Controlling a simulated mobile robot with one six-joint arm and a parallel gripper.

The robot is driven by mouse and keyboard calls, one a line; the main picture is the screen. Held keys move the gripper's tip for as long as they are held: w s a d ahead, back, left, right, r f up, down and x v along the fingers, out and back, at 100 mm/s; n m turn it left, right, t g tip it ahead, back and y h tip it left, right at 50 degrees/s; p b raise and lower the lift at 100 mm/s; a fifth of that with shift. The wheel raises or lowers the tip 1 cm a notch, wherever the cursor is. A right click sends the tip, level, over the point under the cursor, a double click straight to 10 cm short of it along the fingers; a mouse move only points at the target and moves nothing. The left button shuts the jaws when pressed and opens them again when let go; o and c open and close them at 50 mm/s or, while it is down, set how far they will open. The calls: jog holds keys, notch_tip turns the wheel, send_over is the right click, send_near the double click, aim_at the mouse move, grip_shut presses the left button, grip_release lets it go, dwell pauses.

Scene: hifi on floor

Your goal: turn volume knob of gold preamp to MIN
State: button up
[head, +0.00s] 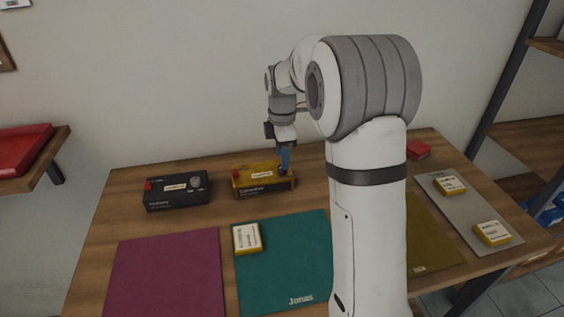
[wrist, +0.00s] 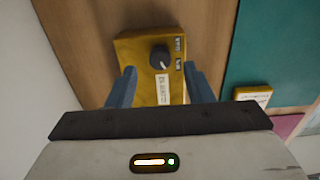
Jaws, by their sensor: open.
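The gold preamp (head: 252,184) sits on the wooden table near its back edge, left of my arm in the head view. In the wrist view the gold preamp (wrist: 128,47) lies ahead of my gripper, with a dark round volume knob (wrist: 159,57) on its top. A light pointer line shows on the knob; I cannot tell which marking it points at. My gripper (wrist: 160,72) is open, its two blue fingers apart on either side of the knob's line. In the head view my gripper (head: 284,165) is over the preamp's right part and hides the knob.
A black device (head: 176,199) with a knob stands left of the preamp. A purple mat (head: 165,275), a teal mat (head: 285,270) and a grey mat (head: 465,220) lie on the table. Several small yellow-and-white boxes and a red item (head: 418,150) stand around. A wall is behind.

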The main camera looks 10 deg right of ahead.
jog(key=shift+r, duration=2.25)
jog(key=shift+s+r, duration=0.15)
jog(key=shift+s, duration=0.15)
jog(key=s+f+m+t, duration=0.1)
jog(key=s+m+t, duration=0.2)
jog(key=s+m, duration=1.5)
jog(key=s, duration=1)
jog(key=shift+d+f, duration=0.15)
